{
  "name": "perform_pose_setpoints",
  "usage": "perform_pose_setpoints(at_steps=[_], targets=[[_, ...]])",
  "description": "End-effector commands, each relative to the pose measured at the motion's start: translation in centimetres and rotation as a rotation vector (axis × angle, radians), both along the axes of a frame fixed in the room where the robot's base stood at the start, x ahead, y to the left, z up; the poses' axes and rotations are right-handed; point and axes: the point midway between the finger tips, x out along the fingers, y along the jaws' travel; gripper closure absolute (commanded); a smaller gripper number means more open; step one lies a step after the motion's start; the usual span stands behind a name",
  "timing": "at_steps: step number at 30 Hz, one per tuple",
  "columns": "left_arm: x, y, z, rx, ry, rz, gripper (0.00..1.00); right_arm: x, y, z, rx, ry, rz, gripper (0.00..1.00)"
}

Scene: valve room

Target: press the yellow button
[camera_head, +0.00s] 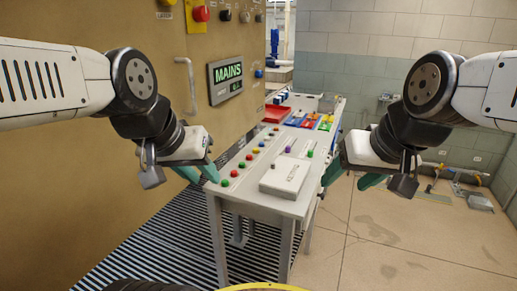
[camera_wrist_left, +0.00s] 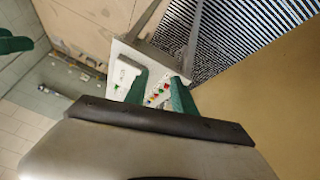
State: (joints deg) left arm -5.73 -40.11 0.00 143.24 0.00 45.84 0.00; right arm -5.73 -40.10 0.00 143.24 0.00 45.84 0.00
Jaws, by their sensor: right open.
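A row of small coloured buttons runs along the left edge of the white console table (camera_head: 262,203) in the head view. A small yellow button (camera_head: 256,150) appears in this row, among red and green ones; the colours are hard to separate at this size. My left gripper (camera_head: 199,173) is open and empty, left of the table's near corner and apart from the buttons. In the left wrist view its teal fingers (camera_wrist_left: 160,95) stand apart with the coloured buttons showing beyond and between them. My right gripper (camera_head: 350,178) is open and empty, right of the table.
A white box (camera_head: 286,177) sits on the table's near end. Red and blue trays (camera_head: 298,118) lie farther back. A tan wall panel with a MAINS display (camera_head: 225,79), a handle (camera_head: 187,84) and knobs stands at left.

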Motion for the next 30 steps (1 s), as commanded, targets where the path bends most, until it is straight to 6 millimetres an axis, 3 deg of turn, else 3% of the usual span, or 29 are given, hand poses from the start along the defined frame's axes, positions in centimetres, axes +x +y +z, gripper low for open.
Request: perform_pose_setpoints(at_steps=[1, 4, 30], targets=[[0.0, 0.0, 0.0, 0.0, 0.0, 0.0, 0.81, 0.0, 0.0, 0.0, 0.0, 0.0, 0.0, 0.39], [0.0, 0.0, 0.0, 0.0, 0.0, 0.0, 1.0, 0.0, 0.0, 0.0, 0.0, 0.0, 0.0, 0.39], [0.0, 0.0, 0.0, 0.0, 0.0, 0.0, 1.0, 0.0, 0.0, 0.0, 0.0, 0.0, 0.0, 0.39]])
